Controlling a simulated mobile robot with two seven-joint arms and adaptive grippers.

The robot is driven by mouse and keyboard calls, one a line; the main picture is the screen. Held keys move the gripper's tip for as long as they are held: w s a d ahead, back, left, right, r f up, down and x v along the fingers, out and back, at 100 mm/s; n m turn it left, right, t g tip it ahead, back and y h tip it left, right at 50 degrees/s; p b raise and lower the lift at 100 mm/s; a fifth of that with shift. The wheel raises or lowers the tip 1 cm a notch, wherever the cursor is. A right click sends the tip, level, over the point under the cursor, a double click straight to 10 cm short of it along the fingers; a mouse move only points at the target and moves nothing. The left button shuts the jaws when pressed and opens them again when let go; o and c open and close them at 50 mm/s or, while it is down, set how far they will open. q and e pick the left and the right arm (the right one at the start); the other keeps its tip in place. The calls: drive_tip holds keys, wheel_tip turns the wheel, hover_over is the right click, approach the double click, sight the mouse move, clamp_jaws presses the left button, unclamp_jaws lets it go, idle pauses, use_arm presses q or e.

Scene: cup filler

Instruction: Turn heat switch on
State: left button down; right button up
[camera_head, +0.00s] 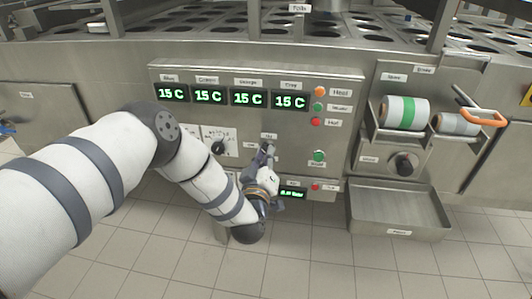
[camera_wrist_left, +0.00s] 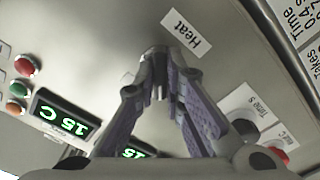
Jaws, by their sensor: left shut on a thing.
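The heat switch (camera_wrist_left: 154,51) is a small grey piece on the steel panel, beside a white label reading "Heat" (camera_wrist_left: 182,32) in the left wrist view. My left gripper (camera_wrist_left: 158,75) has its fingertips closed together on the switch and hides most of it. In the head view my left gripper (camera_head: 267,151) is at the panel, just below a small white label (camera_head: 268,136). Whether the switch is on or off cannot be told. My right gripper is not in view.
Several green displays read 15 C (camera_head: 173,94) above the gripper. A dark knob (camera_head: 218,147) is left of it. Coloured buttons (camera_head: 318,106) are to the right. Two rolls, one green and white (camera_head: 404,113), and a steel tray (camera_head: 398,212) stand further right.

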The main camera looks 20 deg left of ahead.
use_arm(q)
drive_tip(key=shift+m+p, duration=0.7)
drive_tip(key=shift+m, duration=3.2)
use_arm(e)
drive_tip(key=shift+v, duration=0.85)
use_arm(q)
drive_tip(key=shift+m, duration=0.3)
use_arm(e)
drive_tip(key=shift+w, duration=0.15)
use_arm(q)
drive_tip(key=c, duration=1.7)
unclamp_jaws()
drive_tip(key=v, duration=1.2)
drive_tip(key=shift+d, duration=0.1)
